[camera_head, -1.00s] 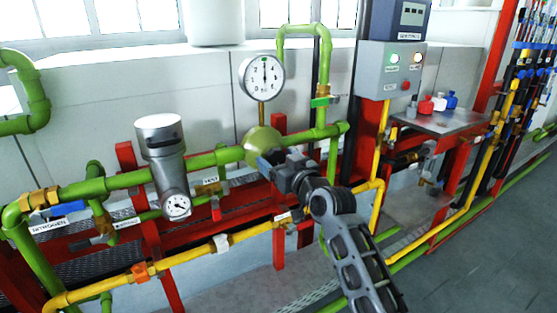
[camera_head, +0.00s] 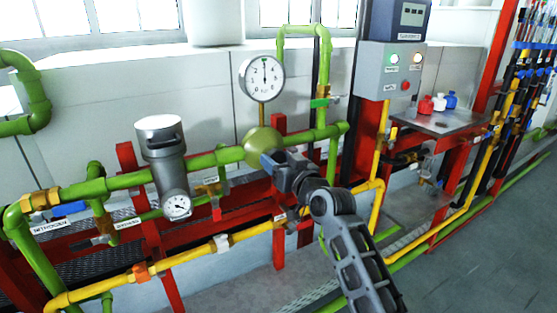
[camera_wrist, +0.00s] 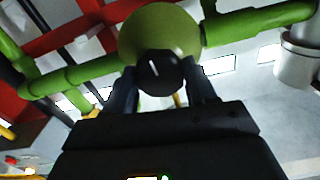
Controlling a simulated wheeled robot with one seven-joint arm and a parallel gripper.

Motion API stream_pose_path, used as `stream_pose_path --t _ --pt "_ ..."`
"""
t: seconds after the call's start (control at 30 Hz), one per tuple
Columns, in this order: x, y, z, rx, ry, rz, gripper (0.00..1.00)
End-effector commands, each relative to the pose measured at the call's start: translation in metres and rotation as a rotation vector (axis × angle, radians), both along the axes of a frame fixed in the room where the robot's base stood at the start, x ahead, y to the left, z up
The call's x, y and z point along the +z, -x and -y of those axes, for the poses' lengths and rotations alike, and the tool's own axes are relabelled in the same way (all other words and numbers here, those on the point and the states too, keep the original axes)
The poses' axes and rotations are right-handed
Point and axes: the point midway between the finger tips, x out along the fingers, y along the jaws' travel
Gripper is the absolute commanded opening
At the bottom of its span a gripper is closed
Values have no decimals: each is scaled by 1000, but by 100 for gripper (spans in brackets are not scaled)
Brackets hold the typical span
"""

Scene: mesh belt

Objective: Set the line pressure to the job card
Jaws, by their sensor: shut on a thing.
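The regulator (camera_head: 262,143) is a round olive-green body on the green pipe. Its black knob (camera_wrist: 160,74) with a white pointer line shows in the wrist view. My gripper (camera_wrist: 163,90) has one finger on each side of the knob and is shut on it. In the head view my gripper (camera_head: 267,159) reaches the regulator from the right and hides the knob. The round white pressure gauge (camera_head: 262,77) stands on a brass stem above the regulator. Its needle points almost straight up, between the 2 and the 4. I cannot make out a job card.
A metal filter (camera_head: 161,140) with a small dial (camera_head: 177,206) stands left of the regulator. A yellow pipe (camera_head: 195,253) runs below in front. A grey control box (camera_head: 390,72) and a small table (camera_head: 440,122) stand to the right. Open floor lies at lower right.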

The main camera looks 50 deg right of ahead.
Motion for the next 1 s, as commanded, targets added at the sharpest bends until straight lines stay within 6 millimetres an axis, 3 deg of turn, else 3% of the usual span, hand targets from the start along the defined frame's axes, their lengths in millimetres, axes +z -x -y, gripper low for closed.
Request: stream_pose_path --t 0.23,0.57,0.6,0.83,1.0 --pt "1 0 0 1 -201 57 25" --pt "1 0 0 0 -221 65 25" --pt "1 0 0 0 -221 65 59" --pt "0 0 0 0 -220 63 81" --pt "0 0 0 0 -220 63 82"
